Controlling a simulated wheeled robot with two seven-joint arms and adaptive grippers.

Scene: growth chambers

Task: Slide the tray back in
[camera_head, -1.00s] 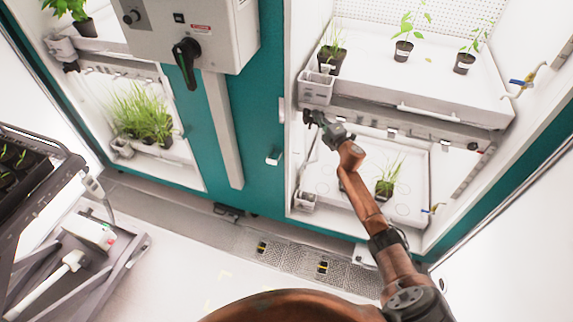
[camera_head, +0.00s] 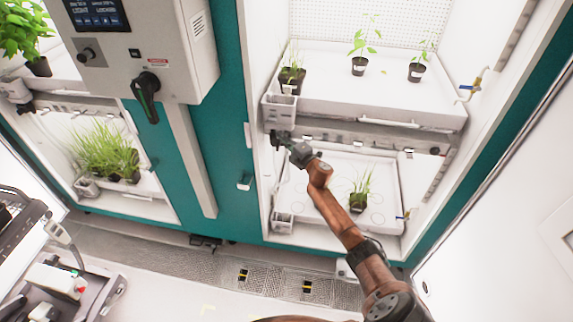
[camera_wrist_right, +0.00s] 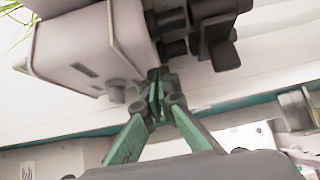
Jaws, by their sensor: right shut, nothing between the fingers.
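The upper white tray (camera_head: 330,105) in the right chamber holds several small potted plants and has a pale handle (camera_head: 390,122) on its front wall. A lower white tray (camera_head: 385,170) with one grassy pot (camera_head: 358,200) lies below it. My right gripper (camera_head: 278,136) is at the upper tray's front left corner, just under a small grey box (camera_head: 280,108). In the right wrist view its green-padded fingers (camera_wrist_right: 157,88) are shut with nothing between them, close below the grey box (camera_wrist_right: 90,45). Whether they touch anything is unclear. My left gripper is out of view.
A control box (camera_head: 145,50) with a black rotary handle juts out between the chambers. The left chamber holds grass plants (camera_head: 105,150). A cart (camera_head: 60,290) stands at lower left. Floor grating (camera_head: 270,275) runs along the front.

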